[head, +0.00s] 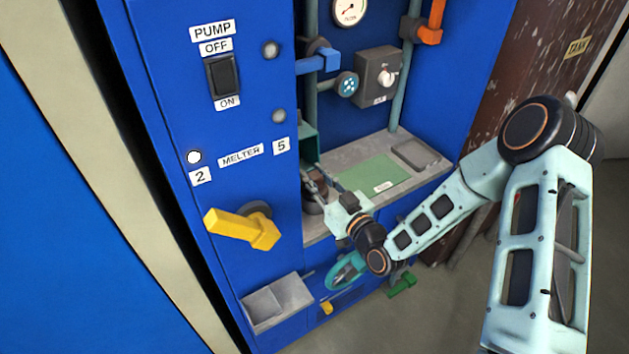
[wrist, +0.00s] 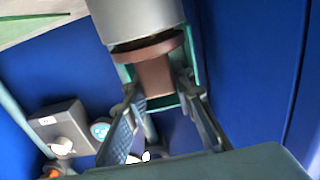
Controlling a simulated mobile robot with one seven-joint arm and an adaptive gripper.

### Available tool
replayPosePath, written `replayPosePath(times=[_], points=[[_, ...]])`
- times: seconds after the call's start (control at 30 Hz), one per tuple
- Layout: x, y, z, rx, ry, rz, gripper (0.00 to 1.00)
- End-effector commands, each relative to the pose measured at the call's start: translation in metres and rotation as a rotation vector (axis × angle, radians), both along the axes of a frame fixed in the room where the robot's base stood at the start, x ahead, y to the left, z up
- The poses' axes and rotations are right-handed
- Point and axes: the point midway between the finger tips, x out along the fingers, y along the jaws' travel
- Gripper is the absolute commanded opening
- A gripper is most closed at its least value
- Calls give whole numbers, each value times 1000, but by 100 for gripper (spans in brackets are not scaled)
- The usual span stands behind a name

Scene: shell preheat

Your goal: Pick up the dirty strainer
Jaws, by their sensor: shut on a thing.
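My gripper (head: 315,180) reaches into the blue machine's recess, at the left end of the grey shelf. In the wrist view my gripper (wrist: 162,98) has its two fingers on either side of a brown block under a brown disc, and is shut on it. I take this brown piece to be the dirty strainer (wrist: 155,75). A grey cylinder (wrist: 140,22) adjoins the disc; I cannot tell whether it is part of the strainer or its housing. In the head view the gripper hides most of the strainer.
A teal bracket (head: 308,144) stands close beside the gripper. The grey shelf (head: 330,222) carries a green mat (head: 374,173) and a shallow grey tray (head: 416,154). A control box with a knob (head: 378,75) and pipes are behind. A yellow handle (head: 243,228) juts out at the left.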

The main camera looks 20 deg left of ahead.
Motion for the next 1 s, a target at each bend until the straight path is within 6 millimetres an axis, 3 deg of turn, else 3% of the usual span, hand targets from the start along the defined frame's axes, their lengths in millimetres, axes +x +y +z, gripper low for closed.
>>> replayPosePath(times=[0.3,0.67,0.87,1.0], points=[[-2,-1,34,1,-2,0,0],[-44,-28,93,-1,-3,0,0],[-80,-51,113,-1,5,-1,0],[-84,-54,117,2,5,0,0]])
